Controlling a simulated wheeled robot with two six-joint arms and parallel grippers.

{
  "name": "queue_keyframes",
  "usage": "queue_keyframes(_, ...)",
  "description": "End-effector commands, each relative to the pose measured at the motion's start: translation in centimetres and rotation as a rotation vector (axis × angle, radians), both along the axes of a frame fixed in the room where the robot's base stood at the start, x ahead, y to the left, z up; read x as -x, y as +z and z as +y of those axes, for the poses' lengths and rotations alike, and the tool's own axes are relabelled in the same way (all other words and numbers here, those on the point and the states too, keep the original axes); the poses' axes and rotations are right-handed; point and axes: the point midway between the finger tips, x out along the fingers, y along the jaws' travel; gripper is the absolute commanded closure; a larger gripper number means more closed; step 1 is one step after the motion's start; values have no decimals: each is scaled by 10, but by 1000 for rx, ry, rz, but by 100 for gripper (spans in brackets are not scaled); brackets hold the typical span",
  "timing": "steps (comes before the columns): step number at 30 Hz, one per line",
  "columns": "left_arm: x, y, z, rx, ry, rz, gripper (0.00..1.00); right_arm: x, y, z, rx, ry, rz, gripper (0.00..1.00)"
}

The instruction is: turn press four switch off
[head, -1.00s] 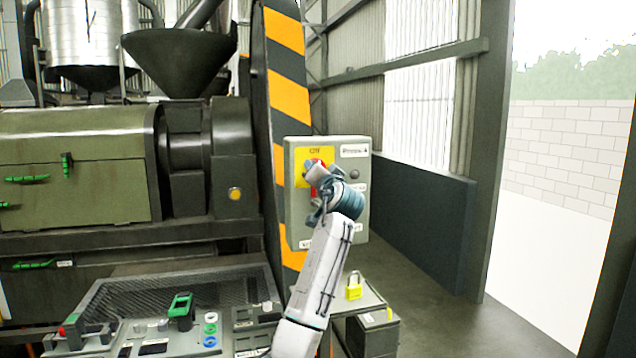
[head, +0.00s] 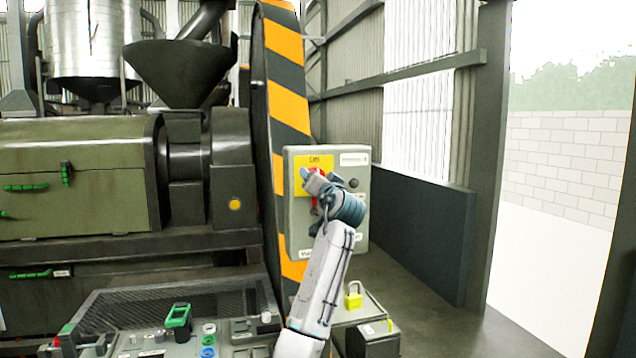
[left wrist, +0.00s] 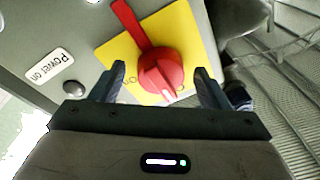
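A red rotary switch (left wrist: 160,72) sits on a yellow plate (left wrist: 192,38) on the grey control box. In the head view the switch (head: 319,173) is partly hidden by my left gripper (head: 318,182). In the left wrist view my left gripper (left wrist: 160,84) is open, one finger on each side of the round red knob, with gaps visible on both sides. A long red handle runs from the knob toward the top of that view; in the head view it points downward. The head view shows an "Off" mark at the plate's top. My right gripper is not in view.
The grey box (head: 298,230) stands beside a black and orange striped guard (head: 288,103). Green press machinery (head: 85,170) fills the left. The floor at right is clear.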

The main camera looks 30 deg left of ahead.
Motion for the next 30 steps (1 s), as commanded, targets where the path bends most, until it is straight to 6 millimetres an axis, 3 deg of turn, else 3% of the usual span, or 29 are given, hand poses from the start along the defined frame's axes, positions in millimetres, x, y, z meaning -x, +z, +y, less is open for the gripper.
queue_keyframes(11, 6, -3, -8, 0, -1, -1, 31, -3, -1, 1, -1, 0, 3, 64)
queue_keyframes(21, 45, -13, -55, 1, -3, -2, 31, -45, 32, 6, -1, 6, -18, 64)
queue_keyframes(30, 67, -17, -80, 0, -1, 0, 31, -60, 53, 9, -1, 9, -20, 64)
